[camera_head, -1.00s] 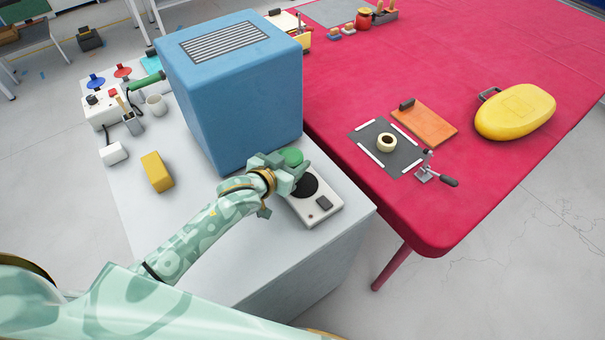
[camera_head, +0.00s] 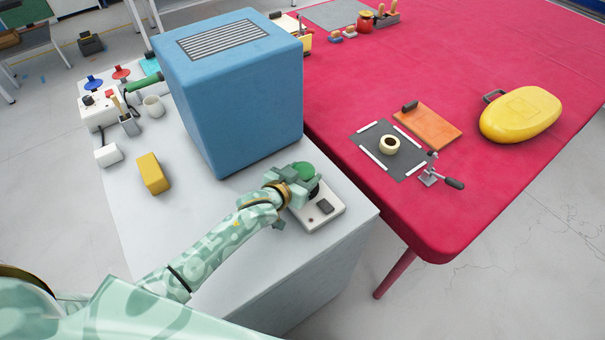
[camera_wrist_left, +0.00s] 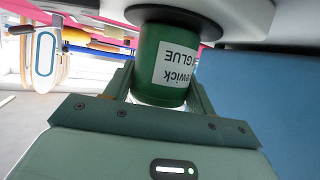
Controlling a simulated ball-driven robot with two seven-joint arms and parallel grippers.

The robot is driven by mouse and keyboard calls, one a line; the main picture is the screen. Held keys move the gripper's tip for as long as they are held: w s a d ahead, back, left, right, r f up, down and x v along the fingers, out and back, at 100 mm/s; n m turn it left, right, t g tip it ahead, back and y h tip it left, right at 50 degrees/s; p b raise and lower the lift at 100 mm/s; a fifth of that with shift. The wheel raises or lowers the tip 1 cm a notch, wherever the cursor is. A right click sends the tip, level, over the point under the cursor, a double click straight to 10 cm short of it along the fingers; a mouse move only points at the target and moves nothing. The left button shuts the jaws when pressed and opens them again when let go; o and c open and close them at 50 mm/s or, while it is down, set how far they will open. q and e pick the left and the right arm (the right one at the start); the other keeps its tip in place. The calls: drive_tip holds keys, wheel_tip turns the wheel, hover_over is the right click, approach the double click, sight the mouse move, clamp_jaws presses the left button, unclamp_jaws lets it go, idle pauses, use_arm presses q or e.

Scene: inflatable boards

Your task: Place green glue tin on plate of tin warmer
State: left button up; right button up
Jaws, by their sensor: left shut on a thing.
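The green glue tin (camera_head: 304,170) is held between the fingers of my left gripper (camera_head: 300,183), which is shut on it. In the left wrist view the tin (camera_wrist_left: 150,80) shows a white label with upside-down lettering. The tin warmer (camera_head: 327,219) is a white box on the grey-white bench, with a dark control on its front part. Its round black plate (camera_wrist_left: 135,15) lies right at the tin's base in the left wrist view. I cannot tell whether they touch. In the head view the gripper and tin hide most of the plate. My right gripper is out of view.
A large blue box (camera_head: 235,100) stands just behind the gripper. A yellow block (camera_head: 153,174) and a white mug (camera_head: 154,106) stand at the left of the bench. A red table (camera_head: 340,125) adjoins on the right. The front of the bench is clear.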

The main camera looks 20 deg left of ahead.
use_arm(q)
drive_tip(key=o, duration=1.3)
drive_tip(key=shift+f, duration=0.1)
drive_tip(key=shift+s+r, duration=0.15)
drive_tip(key=shift+r, duration=0.1)
drive_tip(key=shift+p+v, duration=1.7)
drive_tip(key=shift+v, duration=4.15)
